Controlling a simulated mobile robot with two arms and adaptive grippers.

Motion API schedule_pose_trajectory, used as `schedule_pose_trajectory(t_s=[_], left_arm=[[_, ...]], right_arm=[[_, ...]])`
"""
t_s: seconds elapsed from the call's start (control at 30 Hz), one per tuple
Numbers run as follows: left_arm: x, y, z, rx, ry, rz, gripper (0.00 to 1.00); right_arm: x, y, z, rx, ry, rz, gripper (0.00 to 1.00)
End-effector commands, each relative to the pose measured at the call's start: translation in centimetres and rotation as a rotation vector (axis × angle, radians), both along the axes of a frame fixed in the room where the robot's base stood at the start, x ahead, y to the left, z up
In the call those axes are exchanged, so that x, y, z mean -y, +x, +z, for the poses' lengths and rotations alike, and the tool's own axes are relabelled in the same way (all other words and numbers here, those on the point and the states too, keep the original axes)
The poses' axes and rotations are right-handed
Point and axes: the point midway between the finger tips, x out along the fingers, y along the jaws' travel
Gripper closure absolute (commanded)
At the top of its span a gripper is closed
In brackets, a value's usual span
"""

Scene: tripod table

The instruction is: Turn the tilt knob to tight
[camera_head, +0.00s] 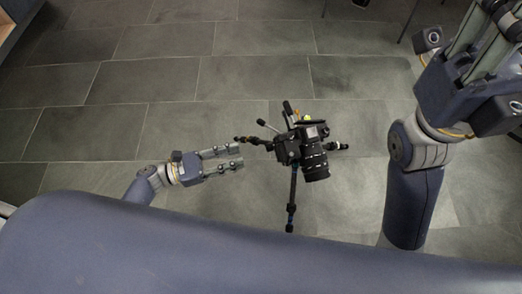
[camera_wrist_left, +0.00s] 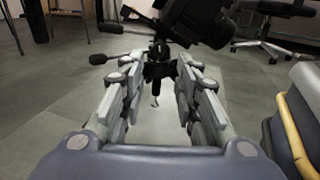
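A black camera (camera_head: 312,158) with a large lens sits on a tripod; the tripod head (camera_wrist_left: 159,52) shows under it in the left wrist view. A dark-knobbed handle (camera_wrist_left: 98,59) sticks out to the left there, and another handle (camera_wrist_left: 130,13) sits higher. I cannot tell which of these is the tilt knob, or how tight it is. My left gripper (camera_head: 238,156) is open and empty, left of the camera, with its fingers pointing at the tripod. My right gripper (camera_head: 488,36) is raised at the upper right, far from the tripod, its fingertips partly cut off.
A tripod leg (camera_head: 292,200) reaches toward the bottom of the head view. The tiled floor (camera_head: 150,75) around the tripod is mostly clear. A wheeled chair base (camera_wrist_left: 262,45) stands in the right background, and a dark bin (camera_wrist_left: 37,20) stands at the left.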

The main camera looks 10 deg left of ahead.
Motion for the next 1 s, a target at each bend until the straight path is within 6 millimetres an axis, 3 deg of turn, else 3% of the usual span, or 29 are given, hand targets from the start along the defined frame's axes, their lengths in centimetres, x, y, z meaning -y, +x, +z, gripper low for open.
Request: schedule_pose_trajectory(t_s=[0.4, 0.6, 0.87, 1.0], left_arm=[[6.7, 3.4, -0.2, 0.003, 0.0, -0.001, 0.7], [7.8, 4.0, -0.1, 0.001, 0.002, 0.0, 0.7], [7.9, 4.1, 0.0, 0.001, 0.003, 0.0, 0.7], [7.9, 4.1, -0.1, 0.001, 0.003, 0.001, 1.0]], right_arm=[[-0.2, -1.1, 0.7, 0.068, -0.005, -0.004, 0.6], [-0.2, -1.3, 1.0, 0.081, -0.006, -0.005, 0.6], [-0.2, -1.3, 1.1, 0.081, -0.006, -0.005, 0.6], [-0.3, -1.3, 1.1, 0.081, -0.007, -0.004, 0.6]])
